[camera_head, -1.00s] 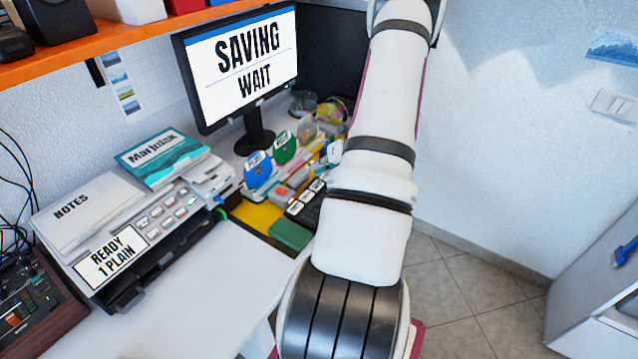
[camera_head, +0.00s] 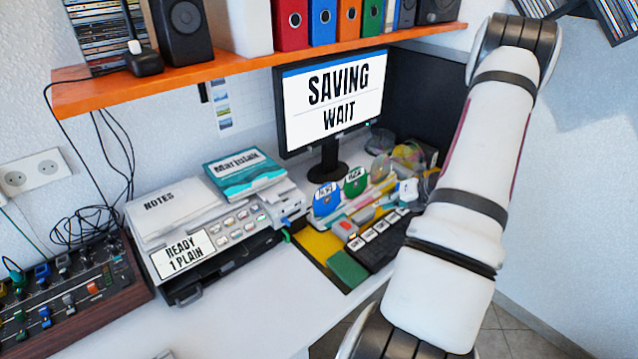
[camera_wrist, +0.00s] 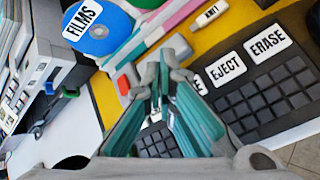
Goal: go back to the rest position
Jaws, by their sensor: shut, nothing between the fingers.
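My gripper (camera_wrist: 165,75) shows in the wrist view with its fingertips together and nothing between them. It is above the desk, over the edge of the black keypad (camera_wrist: 262,90) with keys labelled EJECT and ERASE. A blue disc labelled FILMS (camera_wrist: 97,32) is at the upper left of that view, apart from the fingers. In the head view my arm crosses the right side, and the gripper itself is not visible there. The blue disc (camera_head: 327,199) and a green disc (camera_head: 355,181) stand on the desk below the monitor.
The monitor (camera_head: 333,98) reads SAVING WAIT. A printer (camera_head: 225,245) reading READY 1 PLAIN stands left of the keypad, with a mixer (camera_head: 68,300) at far left. An orange shelf (camera_head: 200,72) overhangs the desk. The desk front (camera_head: 250,310) is clear.

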